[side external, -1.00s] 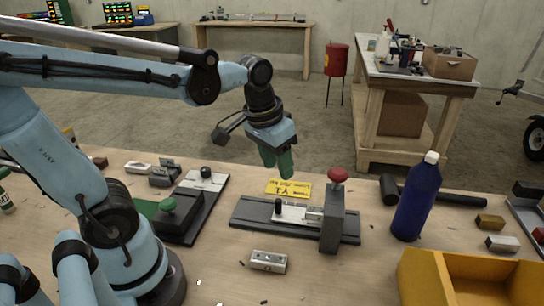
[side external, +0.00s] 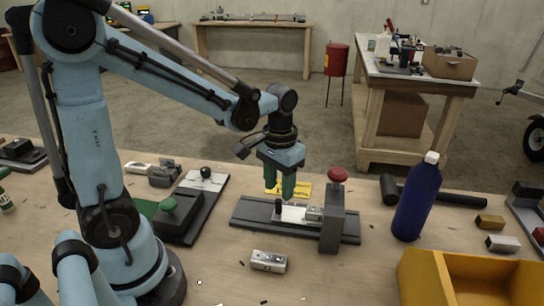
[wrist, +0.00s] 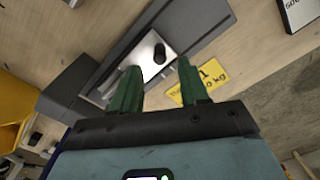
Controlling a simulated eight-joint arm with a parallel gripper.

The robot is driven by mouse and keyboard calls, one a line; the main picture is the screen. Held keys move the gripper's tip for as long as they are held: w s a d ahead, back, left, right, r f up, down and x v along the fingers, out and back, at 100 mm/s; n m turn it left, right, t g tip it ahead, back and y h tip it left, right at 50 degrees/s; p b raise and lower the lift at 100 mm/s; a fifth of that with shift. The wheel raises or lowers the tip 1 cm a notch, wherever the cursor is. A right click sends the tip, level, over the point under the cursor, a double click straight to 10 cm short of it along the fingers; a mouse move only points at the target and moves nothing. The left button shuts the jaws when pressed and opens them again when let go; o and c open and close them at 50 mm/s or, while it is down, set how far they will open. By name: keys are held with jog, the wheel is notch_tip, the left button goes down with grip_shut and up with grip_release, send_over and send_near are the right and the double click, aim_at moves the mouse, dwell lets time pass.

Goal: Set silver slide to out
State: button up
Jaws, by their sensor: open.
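A silver slide (side external: 294,213) with a black knob (side external: 278,204) sits on a dark rail (side external: 252,214), beside an upright grey block (side external: 333,222) topped by a red knob (side external: 337,175). My gripper (side external: 279,193) has green fingers pointing down and is open, with its tips close to the black knob in the side view. In the wrist view the slide (wrist: 143,57) and its knob (wrist: 160,52) show beyond the fingertips (wrist: 157,68). The knob appears between the fingers in that picture, and I see no contact. The left finger covers part of the slide.
A yellow label (side external: 300,190) lies behind the rail. Another dark fixture (side external: 184,222) with a green knob stands left. A small metal block (side external: 268,261) lies in front. A blue bottle (side external: 416,198) and a yellow bin (side external: 425,272) stand right.

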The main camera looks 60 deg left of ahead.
aim_at(279, 200)
jog(key=shift+f, duration=2.7)
grip_shut()
